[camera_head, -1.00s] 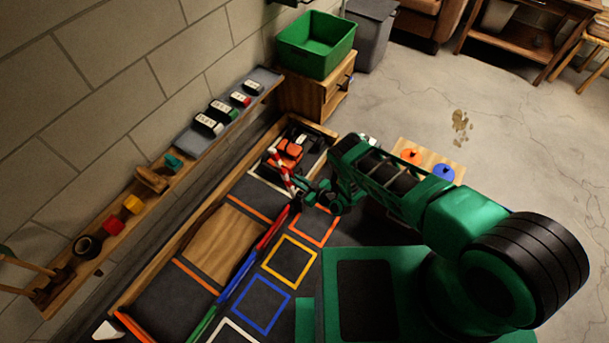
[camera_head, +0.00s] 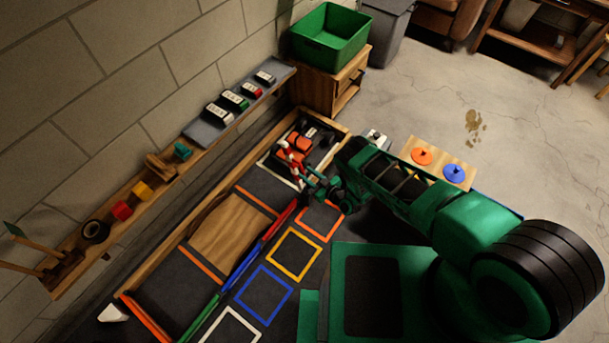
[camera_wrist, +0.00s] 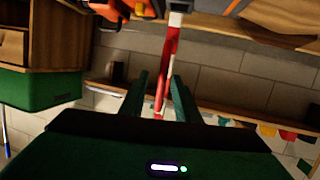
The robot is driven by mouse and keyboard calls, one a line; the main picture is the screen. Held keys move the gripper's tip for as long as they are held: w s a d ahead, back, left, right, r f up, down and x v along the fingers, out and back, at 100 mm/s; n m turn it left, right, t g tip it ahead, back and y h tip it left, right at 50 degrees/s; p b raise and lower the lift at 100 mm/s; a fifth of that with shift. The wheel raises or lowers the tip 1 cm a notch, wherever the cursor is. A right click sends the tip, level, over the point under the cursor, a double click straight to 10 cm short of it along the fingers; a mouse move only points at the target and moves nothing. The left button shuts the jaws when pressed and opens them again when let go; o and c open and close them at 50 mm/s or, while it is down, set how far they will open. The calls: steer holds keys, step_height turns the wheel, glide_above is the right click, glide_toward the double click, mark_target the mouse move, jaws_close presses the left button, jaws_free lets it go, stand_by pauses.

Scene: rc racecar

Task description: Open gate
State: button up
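The gate's red-and-white striped bar (camera_head: 291,163) stands tilted in front of the orange racecar (camera_head: 301,141) at the far end of the track. My green gripper (camera_head: 311,183) is at the bar's lower right in the head view. In the wrist view my gripper (camera_wrist: 158,88) has its two fingers apart, one on each side of the striped bar (camera_wrist: 170,52). Gaps show between the bar and the fingers. Part of the orange car (camera_wrist: 128,8) shows at the top of the wrist view. The gate's hinge is not clear.
A wooden-edged track with a wooden ramp (camera_head: 232,232) and coloured squares lies below. A wall shelf (camera_head: 128,222) holds small blocks and cars. A green bin (camera_head: 329,38) sits on a wooden cabinet (camera_head: 318,86). A board with orange and blue discs (camera_head: 436,158) is at the right.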

steer(key=v, duration=1)
steer(key=shift+s+d, duration=0.2)
steer(key=shift+d, duration=0.1)
steer(key=shift+w+r, duration=0.1)
steer(key=shift+r, duration=0.05)
